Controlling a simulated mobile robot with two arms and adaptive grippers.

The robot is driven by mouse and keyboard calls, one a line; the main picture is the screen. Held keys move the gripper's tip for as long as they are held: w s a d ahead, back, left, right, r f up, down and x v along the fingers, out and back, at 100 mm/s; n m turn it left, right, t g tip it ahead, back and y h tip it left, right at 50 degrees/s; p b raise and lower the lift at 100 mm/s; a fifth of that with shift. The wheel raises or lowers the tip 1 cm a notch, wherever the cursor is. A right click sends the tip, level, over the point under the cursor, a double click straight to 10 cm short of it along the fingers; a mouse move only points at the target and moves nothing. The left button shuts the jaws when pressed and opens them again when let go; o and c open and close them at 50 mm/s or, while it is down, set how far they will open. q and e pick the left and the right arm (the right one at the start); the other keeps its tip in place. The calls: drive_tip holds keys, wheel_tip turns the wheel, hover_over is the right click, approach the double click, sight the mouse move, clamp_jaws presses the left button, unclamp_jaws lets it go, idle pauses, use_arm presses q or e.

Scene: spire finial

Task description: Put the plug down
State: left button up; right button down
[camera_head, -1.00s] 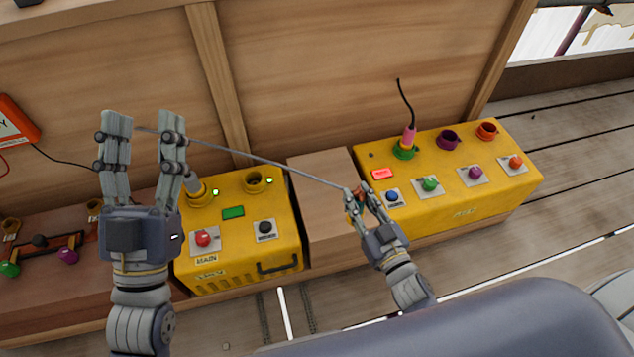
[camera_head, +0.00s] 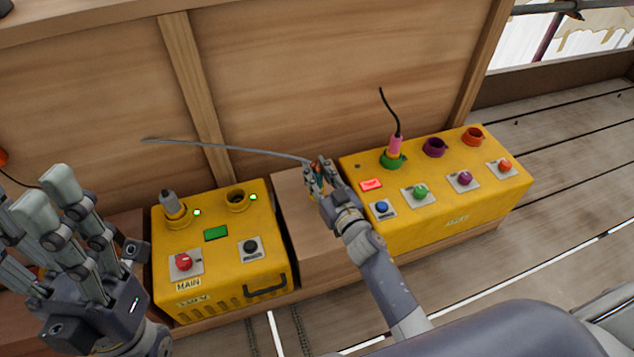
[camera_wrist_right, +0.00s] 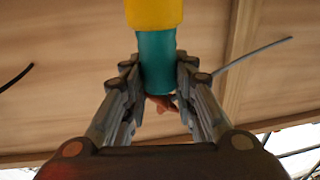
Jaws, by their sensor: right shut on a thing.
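The plug (camera_wrist_right: 156,60) is teal with a yellow end in the right wrist view. My right gripper (camera_wrist_right: 156,85) is shut around its teal part. In the head view my right gripper (camera_head: 319,178) holds the plug above the wooden block between the two yellow boxes. The fingers hide most of the plug there. A thin grey cable (camera_head: 225,147) runs left from it and ends freely in the air. My left gripper (camera_head: 48,200) is at the lower left, its fingers apart and nothing seen between them.
The left yellow box (camera_head: 215,265) has a grey connector in one socket, an open socket and green lights. The right yellow box (camera_head: 450,200) has a pink plug (camera_head: 395,146) in its green socket, with purple and orange sockets beside it. The wooden block's top (camera_head: 300,215) looks bare. A wooden wall stands behind.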

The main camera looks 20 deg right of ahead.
sight(319, 185)
wheel_tip(319, 185, down, 3)
drive_tip(key=shift+r+b, duration=0.1)
drive_tip(key=shift+b, duration=0.7)
drive_tip(key=shift+f, duration=0.25)
drive_tip(key=c, duration=1.3)
unclamp_jaws()
